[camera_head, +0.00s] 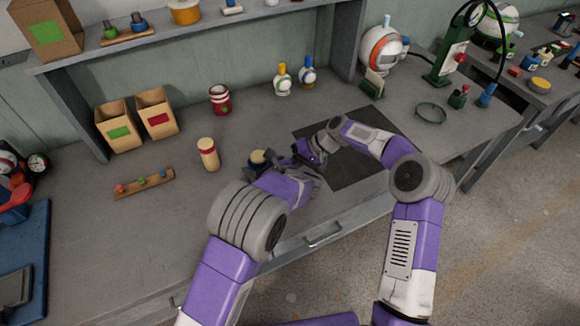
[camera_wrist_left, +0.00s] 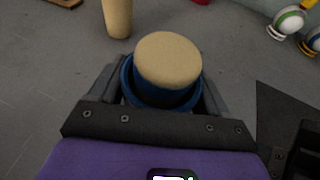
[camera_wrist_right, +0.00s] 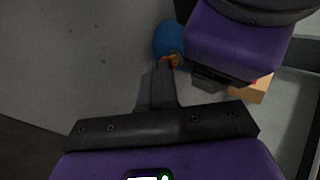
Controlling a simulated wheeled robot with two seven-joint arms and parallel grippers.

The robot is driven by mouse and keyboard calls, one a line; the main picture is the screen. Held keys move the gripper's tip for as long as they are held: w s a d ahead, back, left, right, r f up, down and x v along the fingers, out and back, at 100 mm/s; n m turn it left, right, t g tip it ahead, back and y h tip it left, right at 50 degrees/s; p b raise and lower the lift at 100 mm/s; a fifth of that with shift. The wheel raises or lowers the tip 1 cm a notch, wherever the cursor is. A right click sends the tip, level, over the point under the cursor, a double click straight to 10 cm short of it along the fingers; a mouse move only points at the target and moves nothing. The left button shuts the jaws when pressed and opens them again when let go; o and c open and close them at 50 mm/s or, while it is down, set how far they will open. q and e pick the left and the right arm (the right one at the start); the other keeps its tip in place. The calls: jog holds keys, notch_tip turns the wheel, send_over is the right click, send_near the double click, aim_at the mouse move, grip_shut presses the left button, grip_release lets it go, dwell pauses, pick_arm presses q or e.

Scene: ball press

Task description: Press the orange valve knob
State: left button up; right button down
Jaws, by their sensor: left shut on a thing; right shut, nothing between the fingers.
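My left gripper (camera_wrist_left: 165,95) is shut on a blue canister with a tan top (camera_wrist_left: 168,60), which stands between its fingers. The tan top also shows in the head view (camera_head: 258,157). In the right wrist view, a small orange knob (camera_wrist_right: 174,60) shows at the side of the blue body (camera_wrist_right: 168,38). My right gripper (camera_wrist_right: 163,68) is shut and empty, with its fingertips right at the orange knob. I cannot tell whether they touch it. In the head view, the knob is hidden by the grippers.
A tan cylinder (camera_head: 208,154) stands to the left of the canister. A wooden rack (camera_head: 144,184) with small coloured pieces lies further left. A dark mat (camera_head: 365,172) lies under my right arm. Two bottles (camera_head: 283,81) (camera_head: 307,73) and a red jar (camera_head: 220,99) stand behind.

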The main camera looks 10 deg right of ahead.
pick_arm(q)
jog(key=shift+d, duration=0.1)
pick_arm(e)
jog(key=shift+a, duration=1.05)
pick_arm(q)
jog(key=shift+d, duration=0.1)
pick_arm(e)
jog(key=shift+d, duration=0.3)
jog(key=d, duration=0.4)
jog(key=shift+d+r, duration=0.35)
jog(key=shift+r, duration=0.05)
pick_arm(q)
jog(key=shift+a, duration=0.2)
pick_arm(e)
jog(key=v, duration=0.8)
jog(key=shift+d+r, duration=0.25)
jog(key=shift+d, duration=0.05)
pick_arm(q)
jog(key=o, duration=1)
jog(key=shift+o, duration=0.2)
